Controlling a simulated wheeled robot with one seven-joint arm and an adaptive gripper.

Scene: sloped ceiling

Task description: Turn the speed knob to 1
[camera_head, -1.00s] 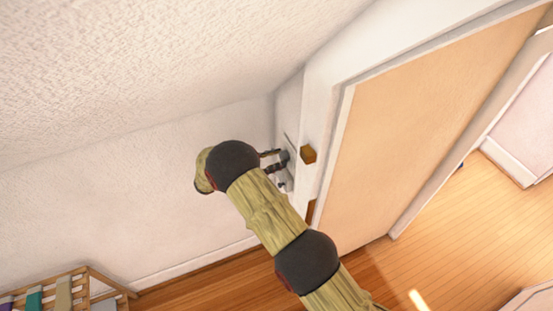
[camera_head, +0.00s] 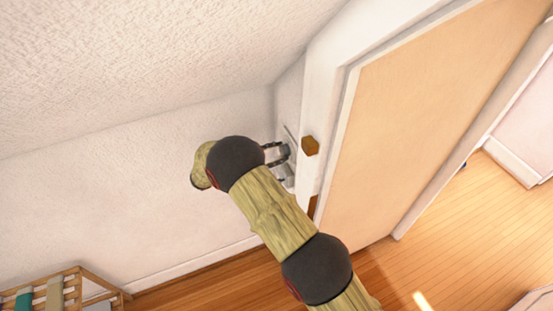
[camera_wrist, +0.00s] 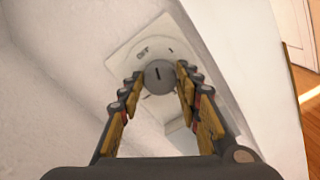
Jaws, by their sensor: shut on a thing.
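The speed knob (camera_wrist: 158,75) is a round grey dial with a dark pointer line, on a white wall plate (camera_wrist: 130,56) with small dark markings. In the wrist view the markings are too small to read surely. My gripper (camera_wrist: 156,80) has one finger on each side of the knob and is shut on it. In the head view my gripper (camera_head: 277,154) reaches the plate on the narrow wall beside the door frame. My arm hides part of the area there.
A brown block (camera_head: 310,146) sticks out from the white door frame just right of my gripper. A tan door (camera_head: 420,120) stands to the right. The ceiling (camera_head: 150,70) slopes overhead. A wooden rack (camera_head: 75,285) stands at the lower left.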

